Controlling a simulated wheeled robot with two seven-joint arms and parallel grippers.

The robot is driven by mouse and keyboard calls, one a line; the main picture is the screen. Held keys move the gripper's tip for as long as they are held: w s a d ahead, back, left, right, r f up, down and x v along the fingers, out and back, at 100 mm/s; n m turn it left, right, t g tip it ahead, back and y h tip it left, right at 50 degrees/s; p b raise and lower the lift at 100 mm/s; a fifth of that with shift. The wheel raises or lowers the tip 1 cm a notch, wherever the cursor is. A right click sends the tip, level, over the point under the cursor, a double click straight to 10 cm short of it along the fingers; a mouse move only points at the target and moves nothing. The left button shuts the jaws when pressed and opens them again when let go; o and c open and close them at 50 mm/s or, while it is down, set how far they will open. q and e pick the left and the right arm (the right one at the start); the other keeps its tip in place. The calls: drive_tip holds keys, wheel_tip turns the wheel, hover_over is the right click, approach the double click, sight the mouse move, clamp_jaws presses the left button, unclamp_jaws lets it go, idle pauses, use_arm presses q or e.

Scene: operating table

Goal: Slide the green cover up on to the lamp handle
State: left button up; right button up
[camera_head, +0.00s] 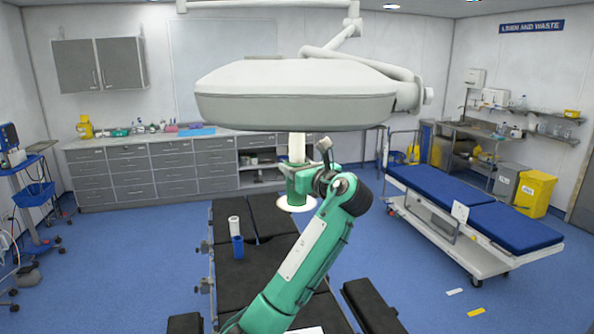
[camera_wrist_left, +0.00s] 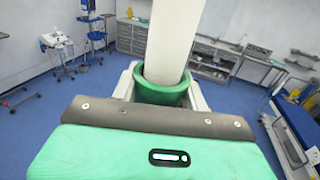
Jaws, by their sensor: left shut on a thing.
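The lamp handle (camera_head: 297,147) is a white post hanging from the underside of the big pale lamp head (camera_head: 300,95). The green cover (camera_head: 297,186) is upright below it, with a pale round flange at its bottom. My left gripper (camera_head: 299,178) is shut on the cover from the right. In the left wrist view, the white handle (camera_wrist_left: 168,45) runs down into the open top of the green cover (camera_wrist_left: 162,95), between the fingers of my left gripper (camera_wrist_left: 162,88). The handle's lower end is hidden inside the rim. My right gripper is not in view.
Below is the black operating table (camera_head: 240,275), with a blue cylinder (camera_head: 237,247) and a white cylinder (camera_head: 234,226) on it. A blue-padded trolley (camera_head: 460,205) stands at right. Drawer cabinets (camera_head: 150,170) line the back wall. The lamp head is close above my gripper.

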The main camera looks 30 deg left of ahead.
use_arm(q)
drive_tip(key=shift+r, duration=1.2)
drive_tip(key=o, duration=1.3)
drive_tip(key=shift+s+d+f+b, duration=0.1)
drive_tip(key=shift+d+f+b, duration=0.05)
drive_tip(key=shift+d+b, duration=0.2)
drive_tip(key=shift+b+v, duration=3)
drive_tip(key=shift+v, duration=3.55)
drive_tip(key=shift+a, duration=0.1)
drive_tip(key=shift+c, duration=0.3)
